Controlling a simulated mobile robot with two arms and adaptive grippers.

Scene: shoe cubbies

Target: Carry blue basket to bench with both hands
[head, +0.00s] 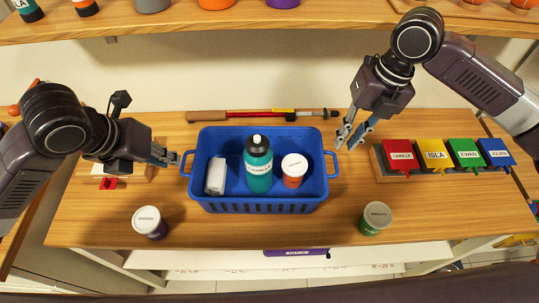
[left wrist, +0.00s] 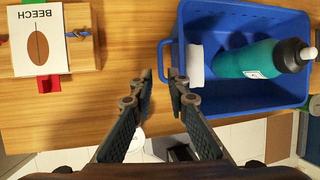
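The blue basket (head: 265,206) stands on the wooden bench top. It holds a teal bottle with a black cap (head: 258,172), a white box-like item (head: 216,176) and a white-lidded orange jar (head: 294,171). My left gripper (head: 174,158) is beside the basket's left handle (head: 187,163). In the left wrist view my left gripper's fingertips (left wrist: 161,75) are parted, with the handle (left wrist: 163,58) at the gap; contact cannot be told. My right gripper (head: 347,145) is parted and empty, just above and beside the right handle (head: 333,164).
Jars stand at front left (head: 149,221) and front right (head: 376,217). Coloured name-tagged boxes (head: 435,156) are at right. A red pole (head: 262,115) lies behind the basket. A card stand (left wrist: 40,45) is at left. A shelf (head: 250,27) hangs above.

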